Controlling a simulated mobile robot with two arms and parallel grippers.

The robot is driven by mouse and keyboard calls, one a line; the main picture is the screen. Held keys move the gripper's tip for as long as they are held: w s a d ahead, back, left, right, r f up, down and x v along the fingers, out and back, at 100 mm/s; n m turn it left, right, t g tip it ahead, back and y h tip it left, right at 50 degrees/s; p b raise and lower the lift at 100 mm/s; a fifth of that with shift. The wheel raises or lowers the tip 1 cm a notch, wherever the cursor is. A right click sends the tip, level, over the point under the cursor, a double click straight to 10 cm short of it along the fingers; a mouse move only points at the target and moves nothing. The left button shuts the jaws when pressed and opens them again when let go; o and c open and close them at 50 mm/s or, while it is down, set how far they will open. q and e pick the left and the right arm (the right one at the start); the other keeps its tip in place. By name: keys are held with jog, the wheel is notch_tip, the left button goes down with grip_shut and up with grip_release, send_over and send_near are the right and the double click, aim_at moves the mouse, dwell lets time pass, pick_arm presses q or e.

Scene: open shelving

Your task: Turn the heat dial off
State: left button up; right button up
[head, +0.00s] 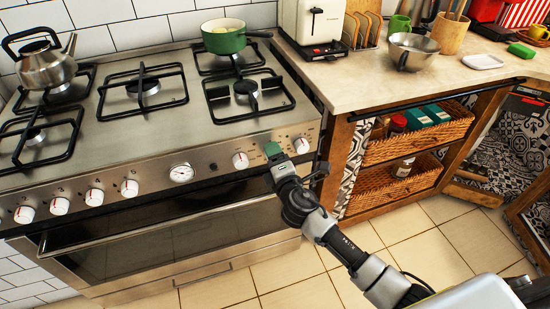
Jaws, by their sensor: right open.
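The stove (150,150) has a steel front panel with a row of white round dials with red marks. One dial (240,160) is just left of my right gripper (274,153), and another dial (302,145) is just right of it. My right gripper is open, with a green part at its tip, in front of the panel between these two dials. I cannot tell whether it touches the panel. Several more dials, such as this one (130,187), sit to the left. Which is the heat dial cannot be told. My left gripper is not in view.
A green pot (224,42) sits on the back right burner and a steel kettle (45,62) on the back left. The oven handle (150,225) runs below the dials. To the right is a counter (365,80) with a metal bowl (411,52), above wicker drawers (420,140).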

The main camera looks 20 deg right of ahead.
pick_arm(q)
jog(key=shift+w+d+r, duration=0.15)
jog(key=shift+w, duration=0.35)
pick_arm(e)
jog(key=s, duration=1)
jog(key=shift+s+d, duration=0.2)
jog(key=shift+s, duration=0.2)
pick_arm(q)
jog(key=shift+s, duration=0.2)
